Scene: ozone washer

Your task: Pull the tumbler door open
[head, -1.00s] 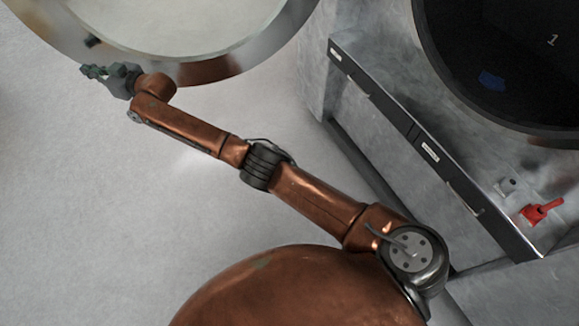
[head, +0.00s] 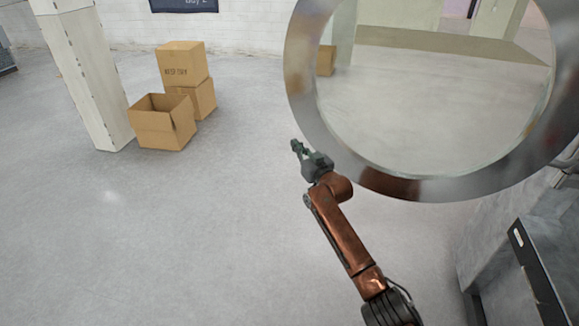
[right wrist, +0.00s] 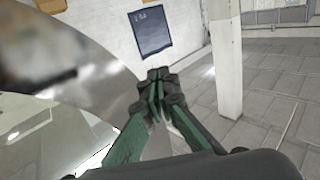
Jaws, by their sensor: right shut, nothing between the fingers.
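The tumbler door (head: 388,186) is a round glass pane in a wide shiny metal ring, swung out from the machine on the right. My right gripper (head: 297,147) is by the lower left of the ring in the head view, shut and empty. In the right wrist view its green fingers (right wrist: 158,84) are together, and the blurred metal ring (right wrist: 100,85) fills the left side close by. I cannot tell whether the gripper touches the ring. My left gripper is not in view.
The grey machine body (head: 500,232) is at the right. Cardboard boxes (head: 163,122) stand on the floor at the back left beside a white pillar (head: 84,75). The floor (head: 170,240) left of my arm is clear.

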